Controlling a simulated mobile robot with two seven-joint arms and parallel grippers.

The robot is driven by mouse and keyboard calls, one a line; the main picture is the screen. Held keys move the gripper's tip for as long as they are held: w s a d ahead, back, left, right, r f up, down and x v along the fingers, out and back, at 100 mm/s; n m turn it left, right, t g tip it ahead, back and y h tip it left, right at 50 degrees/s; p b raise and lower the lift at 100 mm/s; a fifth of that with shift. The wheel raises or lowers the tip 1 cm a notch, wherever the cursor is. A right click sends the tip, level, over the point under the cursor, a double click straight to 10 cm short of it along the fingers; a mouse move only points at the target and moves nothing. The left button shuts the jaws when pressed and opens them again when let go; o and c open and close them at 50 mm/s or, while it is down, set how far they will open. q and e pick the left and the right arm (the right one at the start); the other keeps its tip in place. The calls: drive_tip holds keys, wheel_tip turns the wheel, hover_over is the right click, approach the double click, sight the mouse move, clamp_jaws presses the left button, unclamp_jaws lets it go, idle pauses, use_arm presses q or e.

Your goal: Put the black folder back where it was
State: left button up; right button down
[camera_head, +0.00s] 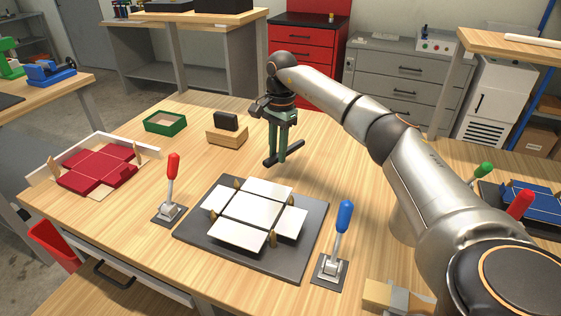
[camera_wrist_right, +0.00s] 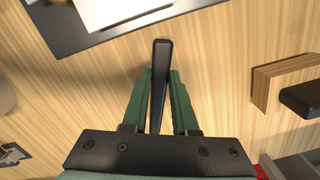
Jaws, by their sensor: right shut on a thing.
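The black folder (camera_head: 296,147) is a slim dark bar. My right gripper (camera_head: 277,157) is shut on it and holds it just above the table, behind the grey board. In the right wrist view the folder (camera_wrist_right: 161,60) sticks out between the two green fingers (camera_wrist_right: 160,85). A wooden block (camera_head: 227,138) with a black piece (camera_head: 226,121) on it stands to the left of the gripper. The block (camera_wrist_right: 272,85) and its black piece (camera_wrist_right: 302,98) show at the right of the wrist view. My left gripper is not in view.
A grey board (camera_head: 190,234) with a flat white box blank (camera_head: 250,206) lies in front, between a red-handled lever (camera_head: 171,180) and a blue-handled lever (camera_head: 342,225). A green tray (camera_head: 165,123) and a white tray with red blanks (camera_head: 98,166) are at left.

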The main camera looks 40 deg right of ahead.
sight(281, 171)
drive_tip(key=shift+w+d+f, duration=0.2)
drive_tip(key=shift+d+f, duration=0.35)
drive_tip(key=shift+f, duration=0.2)
drive_tip(key=shift+d+f, duration=0.1)
drive_tip(key=shift+f, duration=1.45)
drive_tip(key=shift+f, duration=0.15)
drive_tip(key=c, duration=0.7)
unclamp_jaws()
drive_tip(key=r, duration=0.8)
drive_tip(key=r+p, duration=0.1)
drive_tip(key=r, duration=0.3)
drive_tip(key=shift+d+r, duration=0.15)
drive_tip(key=shift+d, duration=0.25)
